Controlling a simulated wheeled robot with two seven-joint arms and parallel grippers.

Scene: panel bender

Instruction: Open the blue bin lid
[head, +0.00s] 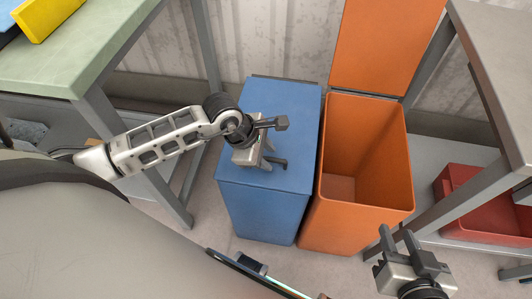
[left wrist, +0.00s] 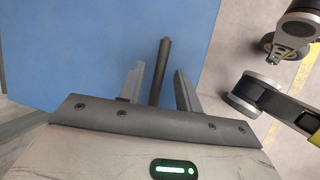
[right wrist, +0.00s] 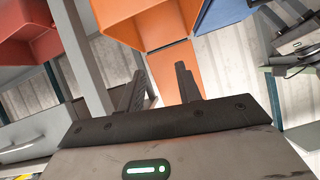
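The blue bin (head: 262,215) stands on the floor with its flat blue lid (head: 287,97) shut. My left gripper (head: 275,142) is over the lid and open. In the left wrist view, a dark bar (left wrist: 161,70) lies between its two fingers (left wrist: 157,82), with gaps on both sides, against the blue lid (left wrist: 80,50). I cannot tell whether the bar touches a finger. My right gripper (head: 397,236) is open and empty, low at the right of the head view; its spread fingers also show in the right wrist view (right wrist: 162,78).
An orange bin (head: 355,215) stands right beside the blue one, its lid (head: 385,45) raised. A green-topped table (head: 70,65) is at left and a grey table (head: 500,60) at right, with a red crate (head: 470,215) on its lower shelf. A corrugated wall is behind the bins.

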